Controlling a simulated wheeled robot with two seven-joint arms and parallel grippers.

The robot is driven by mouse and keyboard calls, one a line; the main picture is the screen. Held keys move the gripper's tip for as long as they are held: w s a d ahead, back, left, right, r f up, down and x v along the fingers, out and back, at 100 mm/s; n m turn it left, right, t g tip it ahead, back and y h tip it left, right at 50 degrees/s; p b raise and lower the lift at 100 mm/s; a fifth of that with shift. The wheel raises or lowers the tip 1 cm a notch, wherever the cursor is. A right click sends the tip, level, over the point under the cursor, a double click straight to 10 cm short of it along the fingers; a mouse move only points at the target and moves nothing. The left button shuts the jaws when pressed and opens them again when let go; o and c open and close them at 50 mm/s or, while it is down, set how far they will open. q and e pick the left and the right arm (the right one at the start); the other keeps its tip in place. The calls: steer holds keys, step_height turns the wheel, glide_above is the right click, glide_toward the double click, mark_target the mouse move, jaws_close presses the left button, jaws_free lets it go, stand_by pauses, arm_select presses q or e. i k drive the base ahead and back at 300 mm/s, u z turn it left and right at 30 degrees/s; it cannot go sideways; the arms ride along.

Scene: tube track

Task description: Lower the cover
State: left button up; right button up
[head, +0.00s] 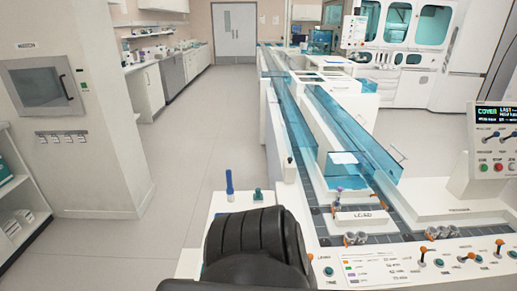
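A transparent blue cover (352,132) runs along the tube track (312,186), with a long blue side panel (291,122) to its left. The cover's near end is at the middle of the picture; I cannot tell surely whether it is raised or lowered. A large dark part of my own arm blocks the bottom centre. Neither gripper shows.
A front panel with orange-tipped levers (421,254) and buttons spans the bottom right. A control box (494,140) with a screen, levers and buttons stands at the right. A blue pen-like object (229,182) stands on a white ledge. Open floor lies at left.

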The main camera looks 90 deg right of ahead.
mark_target(350, 153)
steer(key=u, duration=0.05)
steer(key=i, duration=3)
steer(key=z, duration=3.05)
steer(key=i, duration=3.2)
steer(key=z, duration=1.45)
steer(key=i, duration=0.9)
steer(key=u, duration=0.05)
